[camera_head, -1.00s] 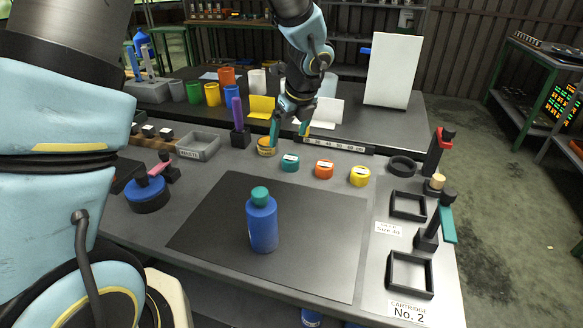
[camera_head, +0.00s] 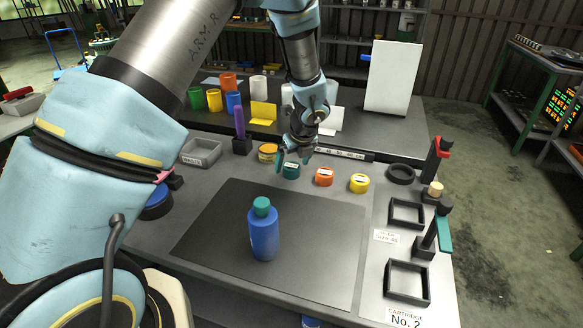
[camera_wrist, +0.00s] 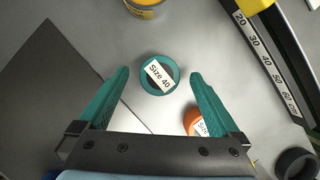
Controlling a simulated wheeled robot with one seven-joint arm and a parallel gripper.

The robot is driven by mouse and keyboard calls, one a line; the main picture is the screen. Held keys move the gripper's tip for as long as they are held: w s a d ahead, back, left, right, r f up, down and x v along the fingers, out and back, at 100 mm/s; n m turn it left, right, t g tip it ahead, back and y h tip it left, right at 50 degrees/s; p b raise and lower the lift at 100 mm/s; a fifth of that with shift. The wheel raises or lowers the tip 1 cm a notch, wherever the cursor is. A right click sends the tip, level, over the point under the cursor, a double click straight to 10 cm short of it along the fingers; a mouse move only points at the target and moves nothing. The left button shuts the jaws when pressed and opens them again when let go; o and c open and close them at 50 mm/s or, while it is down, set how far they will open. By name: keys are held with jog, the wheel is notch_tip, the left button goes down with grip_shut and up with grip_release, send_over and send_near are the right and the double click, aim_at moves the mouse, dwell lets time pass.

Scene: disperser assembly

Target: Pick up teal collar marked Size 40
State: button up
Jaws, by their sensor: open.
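The teal collar (camera_head: 291,171) is a short ring on the bench, between a yellow-orange collar and an orange collar. In the wrist view the teal collar (camera_wrist: 158,75) carries a white label reading Size 40. My gripper (camera_head: 293,158) is just above and behind it in the head view. In the wrist view my gripper (camera_wrist: 156,80) is open, with a teal finger on either side of the collar and clear gaps between. Nothing is held.
An orange collar (camera_head: 324,177) sits close to the right, partly behind my right finger in the wrist view. A yellow collar (camera_head: 359,183) is farther right. A yellow-orange collar (camera_head: 268,152) is left. A marked ruler (camera_head: 345,153) lies behind. A blue bottle (camera_head: 263,232) stands on the dark mat.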

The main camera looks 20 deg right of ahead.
jog(key=shift+w+f, duration=0.15)
jog(key=shift+f, duration=0.15)
grip_shut()
dwell(0.6)
